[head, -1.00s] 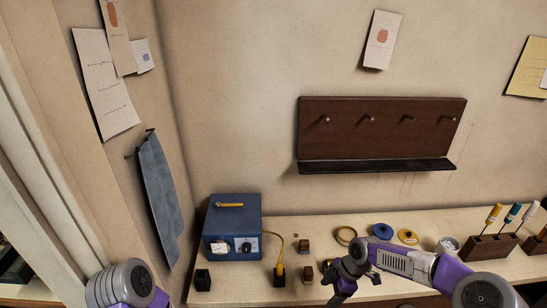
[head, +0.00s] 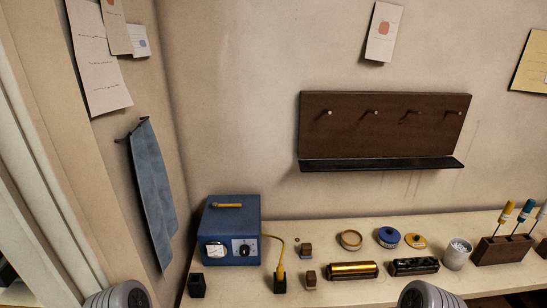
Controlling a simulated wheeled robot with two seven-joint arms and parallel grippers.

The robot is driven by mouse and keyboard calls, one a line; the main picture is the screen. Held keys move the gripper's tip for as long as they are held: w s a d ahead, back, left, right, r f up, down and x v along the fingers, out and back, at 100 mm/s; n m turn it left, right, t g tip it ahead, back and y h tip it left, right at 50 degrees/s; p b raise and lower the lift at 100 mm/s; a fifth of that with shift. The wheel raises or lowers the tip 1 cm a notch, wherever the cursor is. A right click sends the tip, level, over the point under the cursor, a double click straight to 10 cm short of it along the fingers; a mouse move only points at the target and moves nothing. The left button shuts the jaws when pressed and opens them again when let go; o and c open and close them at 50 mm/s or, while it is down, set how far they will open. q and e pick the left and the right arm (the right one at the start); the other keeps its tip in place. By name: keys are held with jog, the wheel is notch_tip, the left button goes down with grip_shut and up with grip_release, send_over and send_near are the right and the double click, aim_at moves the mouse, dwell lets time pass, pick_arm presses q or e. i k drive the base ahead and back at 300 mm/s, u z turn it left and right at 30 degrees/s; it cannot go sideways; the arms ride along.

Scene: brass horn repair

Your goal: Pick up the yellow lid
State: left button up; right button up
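The yellow lid (head: 415,241) lies on the workbench (head: 340,292) toward the back right. It is small and round, with a dark mark on top. A blue round tin or lid (head: 388,237) is close on its left. Neither of my grippers is in view. Only a grey rounded part of each of my arms shows at the bottom edge, one at the left and one right of centre. Nothing covers the yellow lid.
An open round brass-coloured ring or lid (head: 350,240) lies left of the blue one. A brass cylinder (head: 352,270) and a dark cylinder (head: 414,266) lie in front. A white cup (head: 457,253) and tool rack (head: 502,249) stand right. A blue power box (head: 230,230) stands left.

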aim_at(416, 240)
jog(key=z, duration=1.2)
jog(key=k, duration=0.65)
jog(key=z, duration=1)
jog(key=i, duration=1)
jog(key=z, duration=0.4)
jog(key=i, duration=1.1)
jog(key=u, duration=0.85)
